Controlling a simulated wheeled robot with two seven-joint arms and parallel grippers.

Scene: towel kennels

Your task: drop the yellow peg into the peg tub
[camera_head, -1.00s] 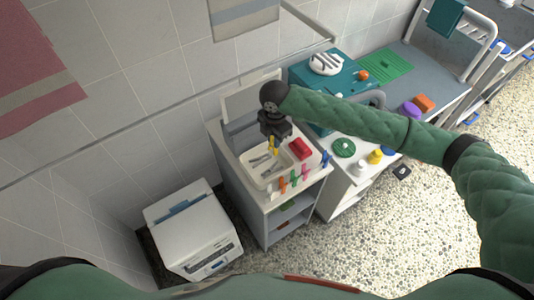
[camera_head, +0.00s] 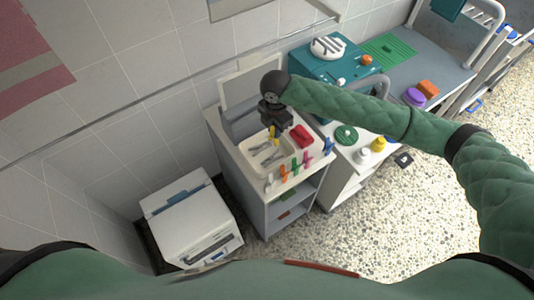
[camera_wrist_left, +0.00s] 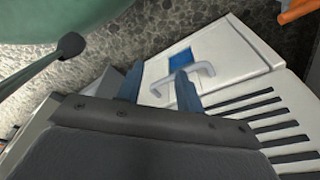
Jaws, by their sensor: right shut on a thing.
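My right gripper (camera_head: 273,121) points down and is shut on the yellow peg (camera_head: 273,136). The peg hangs upright over the back part of a white tub (camera_head: 250,151), which seems to be the peg tub. Grey slender things lie in the tub. The picture is too small to tell the gap between peg and tub. My left gripper (camera_wrist_left: 158,88) shows only in the left wrist view, open and empty. Its two fingers point toward a white machine front with a handle (camera_wrist_left: 205,72), which is partly hidden by one finger.
A red block (camera_head: 301,135) lies right of the tub. A white machine (camera_head: 190,222) stands at the lower left. A side table with a green disc (camera_head: 346,135) and bottles stands right.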

